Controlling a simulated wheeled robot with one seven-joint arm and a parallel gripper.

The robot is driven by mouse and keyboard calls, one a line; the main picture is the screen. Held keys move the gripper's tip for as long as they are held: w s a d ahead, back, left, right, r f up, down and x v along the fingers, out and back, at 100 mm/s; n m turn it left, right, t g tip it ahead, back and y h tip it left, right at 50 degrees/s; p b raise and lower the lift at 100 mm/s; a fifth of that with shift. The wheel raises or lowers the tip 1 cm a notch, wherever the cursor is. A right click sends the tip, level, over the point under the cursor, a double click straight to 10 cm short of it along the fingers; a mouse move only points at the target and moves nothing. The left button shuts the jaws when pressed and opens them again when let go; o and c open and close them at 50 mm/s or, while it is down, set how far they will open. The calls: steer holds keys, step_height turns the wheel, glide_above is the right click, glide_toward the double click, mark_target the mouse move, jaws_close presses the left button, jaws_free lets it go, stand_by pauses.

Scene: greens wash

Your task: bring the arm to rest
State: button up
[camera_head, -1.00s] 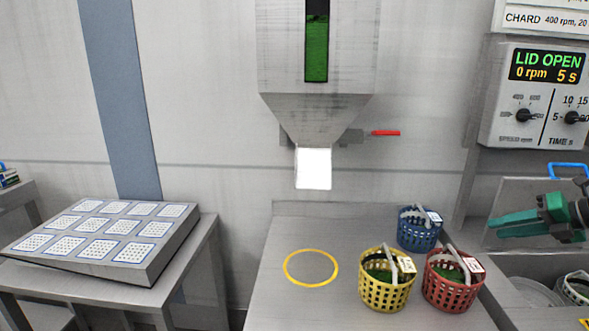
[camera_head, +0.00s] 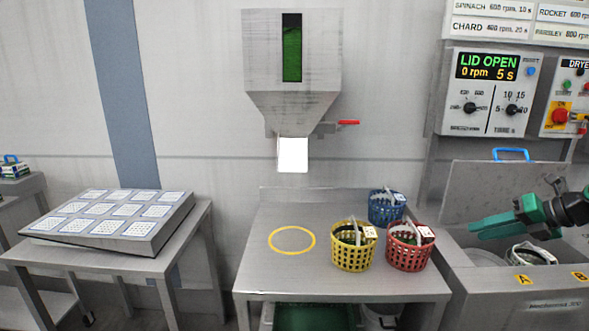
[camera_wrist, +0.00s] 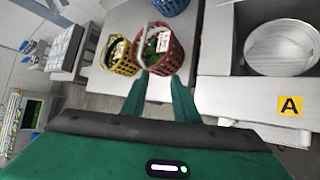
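My gripper (camera_head: 482,229) has green fingers and sits at the right of the head view, in front of the open dryer lid, with the fingers pointing left. In the wrist view the two fingers (camera_wrist: 160,88) stand apart with nothing between them. Past the fingertips in that view are the red basket (camera_wrist: 160,48) and the yellow basket (camera_wrist: 122,52), both holding greens. My gripper touches neither basket.
A steel table (camera_head: 285,278) carries the yellow, red and blue baskets (camera_head: 386,207) beside a yellow ring (camera_head: 292,240). A hopper (camera_head: 292,80) hangs above. The dryer (camera_head: 505,285) reads LID OPEN.

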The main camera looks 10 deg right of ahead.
steer(key=s+a+f+n+g+h, duration=0.2)
steer(key=s+a+f+n+g, duration=0.2)
steer(key=a+f+n+g, duration=0.65)
steer(key=s+a+r+n+h, duration=0.1)
steer(key=s+a+r+n, duration=0.2)
steer(key=s+a+n, duration=0.2)
steer(key=s+a+r+n+t+h, duration=0.1)
steer(key=s+a+r+n, duration=0.3)
steer(key=s+n, duration=0.7)
steer(key=a+n, duration=0.2)
steer(key=n, duration=0.6)
steer(key=shift+s+a+h, duration=0.15)
steer(key=shift+s+h, duration=0.15)
